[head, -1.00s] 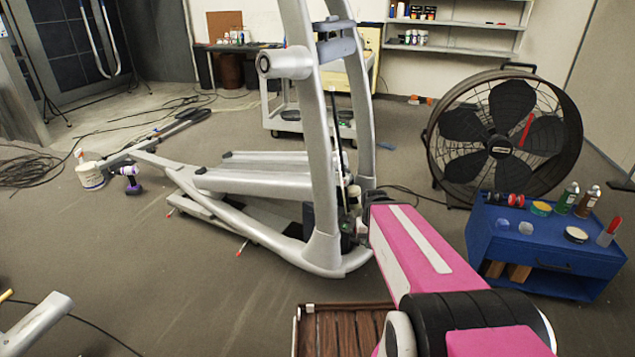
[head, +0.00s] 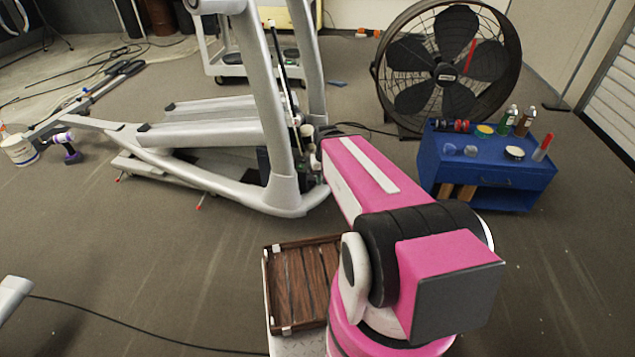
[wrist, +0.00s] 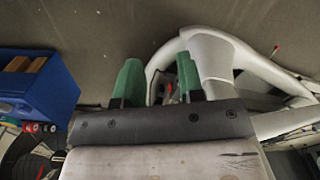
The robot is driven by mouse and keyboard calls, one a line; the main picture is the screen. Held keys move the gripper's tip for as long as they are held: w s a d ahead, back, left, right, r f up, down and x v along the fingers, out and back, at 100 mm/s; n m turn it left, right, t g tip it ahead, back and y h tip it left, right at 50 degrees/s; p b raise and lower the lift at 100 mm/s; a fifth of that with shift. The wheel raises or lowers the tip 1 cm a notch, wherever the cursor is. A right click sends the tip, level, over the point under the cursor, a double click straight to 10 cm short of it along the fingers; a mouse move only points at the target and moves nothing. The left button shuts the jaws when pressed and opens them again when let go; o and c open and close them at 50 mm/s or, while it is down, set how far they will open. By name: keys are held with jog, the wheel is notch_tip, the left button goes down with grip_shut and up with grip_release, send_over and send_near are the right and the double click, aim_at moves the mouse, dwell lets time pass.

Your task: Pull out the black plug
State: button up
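The grey elliptical frame (head: 283,190) stands left of centre in the head view. My arm reaches to the right side of its base, where small green and dark parts show, and my gripper is mostly hidden there. In the wrist view my gripper (wrist: 159,78) has two green fingers standing well apart, with the curved grey base (wrist: 212,60) beside and behind the right finger. Small dark and red details lie low between the fingers, too small to name. I cannot make out the black plug. A black cable (head: 352,127) runs on the floor behind my arm.
A large black fan (head: 445,70) and a blue cart (head: 480,170) with bottles and tools stand to the right. A wooden-slatted crate (head: 298,285) is in front, by my base. Loose cables lie at the left. The floor at lower left is mostly clear.

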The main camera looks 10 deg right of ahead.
jog(key=shift+o, duration=0.3)
jog(key=w+f+m+g+y, duration=0.1)
jog(key=w+f+m+y, duration=0.3)
jog(key=w+f, duration=0.3)
jog(key=shift+w+a+f+m, duration=0.15)
jog(key=shift+a+f+m, duration=0.3)
jog(key=shift+f, duration=0.2)
jog(key=m+t+y, duration=0.9)
jog(key=m+y, duration=0.3)
jog(key=m, duration=0.7)
send_near(314, 179)
jog(key=shift+n, duration=0.25)
jog(key=x, duration=1)
jog(key=shift+w+d+f, duration=0.1)
jog(key=shift+f, duration=0.05)
